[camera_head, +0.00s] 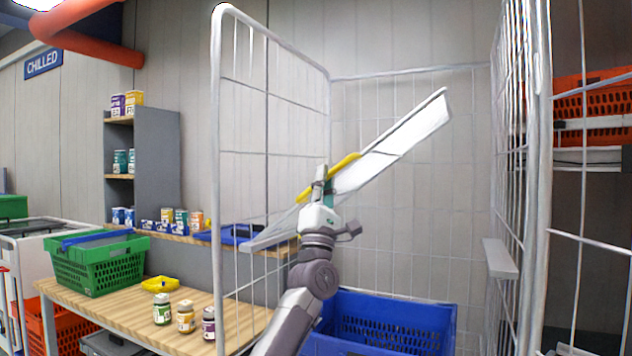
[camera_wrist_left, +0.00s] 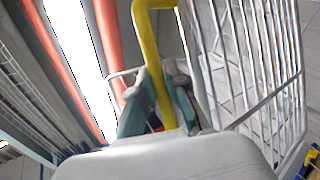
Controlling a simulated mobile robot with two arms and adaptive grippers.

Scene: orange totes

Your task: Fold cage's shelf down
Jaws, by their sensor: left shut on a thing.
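The wire roll cage (camera_head: 222,150) stands ahead with its front open. Its white shelf (camera_head: 405,135) is tilted inside, its right end high and its left end low near the left mesh side. A yellow handle bar (camera_head: 345,162) runs along the shelf's front edge. My left gripper (camera_head: 325,187) is shut on this bar near the middle of the shelf and hides part of the edge. In the left wrist view, the yellow bar (camera_wrist_left: 148,45) passes between the gripper's fingers (camera_wrist_left: 158,100). My right gripper is not in view.
A blue tote (camera_head: 385,320) sits low in the cage beneath the shelf. A small ledge (camera_head: 499,258) is on the cage's right side. An orange tote (camera_head: 595,100) is at right.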

